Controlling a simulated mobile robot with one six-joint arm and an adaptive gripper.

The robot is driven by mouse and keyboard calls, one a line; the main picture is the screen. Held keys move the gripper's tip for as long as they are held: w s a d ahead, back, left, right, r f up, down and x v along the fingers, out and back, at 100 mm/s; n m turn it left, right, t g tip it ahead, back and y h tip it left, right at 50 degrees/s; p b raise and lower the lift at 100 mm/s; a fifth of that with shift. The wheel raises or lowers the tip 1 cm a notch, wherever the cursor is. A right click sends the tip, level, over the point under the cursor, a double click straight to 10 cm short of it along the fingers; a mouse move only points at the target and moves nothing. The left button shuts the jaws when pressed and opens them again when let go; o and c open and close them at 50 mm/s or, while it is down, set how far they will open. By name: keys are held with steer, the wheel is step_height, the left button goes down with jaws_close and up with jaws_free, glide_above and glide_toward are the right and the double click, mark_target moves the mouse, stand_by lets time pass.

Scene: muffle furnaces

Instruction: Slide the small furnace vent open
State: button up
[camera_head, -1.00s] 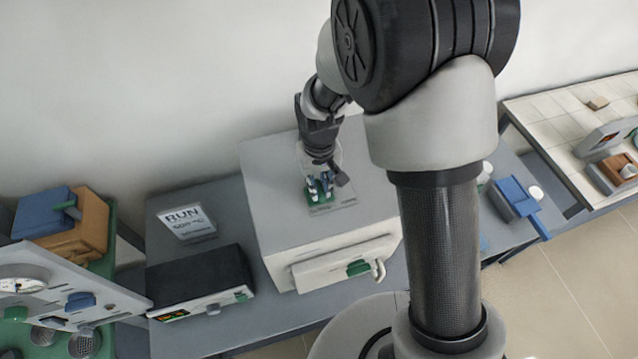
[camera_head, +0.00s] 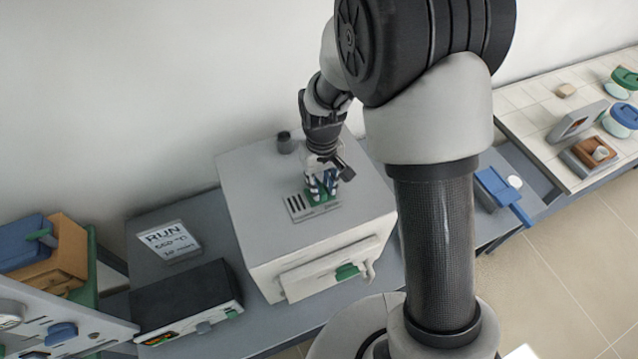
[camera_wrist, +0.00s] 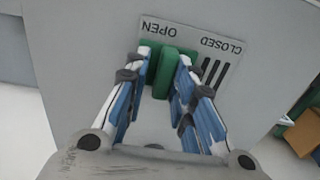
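The small furnace (camera_head: 255,195) is a pale grey box with a vent plate (camera_head: 300,208) on top. The green vent slider (camera_wrist: 165,75) sits at the OPEN end of the plate in the wrist view, with the dark slots (camera_wrist: 212,75) uncovered below CLOSED. In the head view the slider (camera_head: 325,183) is partly hidden by the fingers. My gripper (camera_wrist: 164,62) points down with its blue-and-white fingers on either side of the raised green tab. The right finger looks close against the tab. A narrow gap shows at the left finger. Whether the fingertips touch it is unclear.
A small dark chimney (camera_head: 286,142) stands on the furnace top behind the vent. A black controller box (camera_head: 187,298) and a RUN sign (camera_head: 168,240) are to the left. A blue item (camera_head: 497,190) lies to the right.

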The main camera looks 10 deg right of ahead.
mark_target(321, 187)
steer(key=shift+o, duration=1)
step_height(321, 187, up, 12)
stand_by(0.3)
